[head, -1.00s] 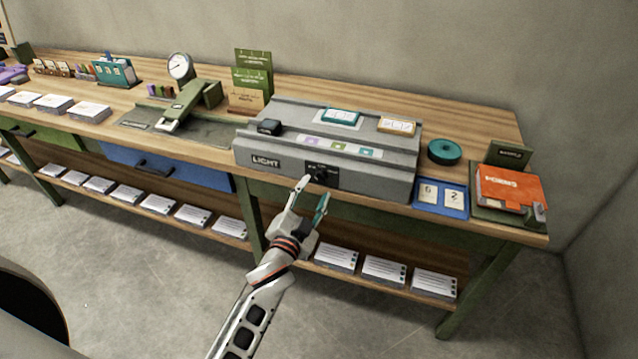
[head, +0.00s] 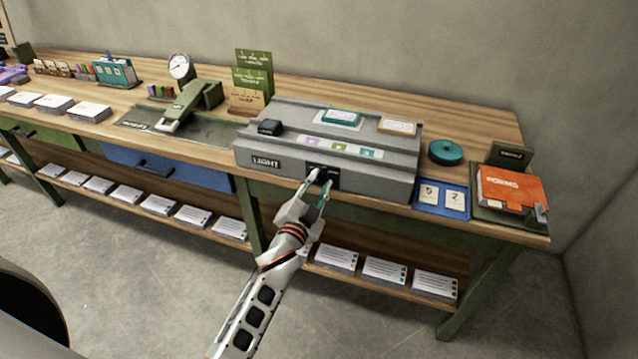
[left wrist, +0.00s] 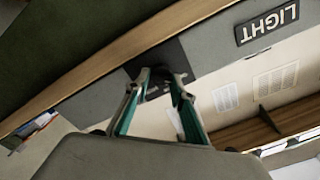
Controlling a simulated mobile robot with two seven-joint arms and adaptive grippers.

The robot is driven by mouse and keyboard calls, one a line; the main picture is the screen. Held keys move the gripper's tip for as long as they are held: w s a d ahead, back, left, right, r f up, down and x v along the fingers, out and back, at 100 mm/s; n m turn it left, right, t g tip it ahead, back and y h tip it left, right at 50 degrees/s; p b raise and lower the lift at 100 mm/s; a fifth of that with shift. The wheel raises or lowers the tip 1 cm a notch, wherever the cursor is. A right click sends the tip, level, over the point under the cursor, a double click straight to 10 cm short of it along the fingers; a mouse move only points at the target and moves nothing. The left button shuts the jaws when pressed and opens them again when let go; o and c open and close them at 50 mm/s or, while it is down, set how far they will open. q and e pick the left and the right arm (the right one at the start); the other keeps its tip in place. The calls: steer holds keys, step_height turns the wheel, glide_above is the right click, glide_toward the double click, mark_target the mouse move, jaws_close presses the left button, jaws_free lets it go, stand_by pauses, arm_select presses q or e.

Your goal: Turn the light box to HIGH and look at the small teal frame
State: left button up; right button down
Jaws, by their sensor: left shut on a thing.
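The grey light box (head: 220,150) stands on the bench, with a LIGHT label (head: 266,162) on its front. The small teal frame (head: 341,116) lies on its top at the back. My left gripper (head: 321,180) is at the front of the box, shut on the dark knob (head: 322,172) on the black panel. In the left wrist view, the fingertips of the left gripper (left wrist: 160,80) sit on either side of the knob, which is mostly hidden. The knob's setting cannot be read. My right gripper is not in view.
An orange-edged frame (head: 397,126) and a dark block (head: 269,127) also lie on the box. To the right are a teal roll (head: 445,152), a blue tray (head: 428,209) and an orange folder (head: 511,187). A green press (head: 187,104) stands left. The floor in front is clear.

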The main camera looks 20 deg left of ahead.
arm_select(q)
steer(key=shift+m, duration=0.4)
steer(key=m, duration=0.4)
steer(key=shift+f+m+b, duration=0.1)
steer(key=shift+m+b, duration=0.2)
steer(key=m, duration=0.5)
steer(key=shift+f, duration=0.1)
steer(key=m, duration=0.5)
steer(key=shift+f+m, duration=0.1)
steer(key=shift+m, duration=2.1)
steer(key=o, duration=1.1)
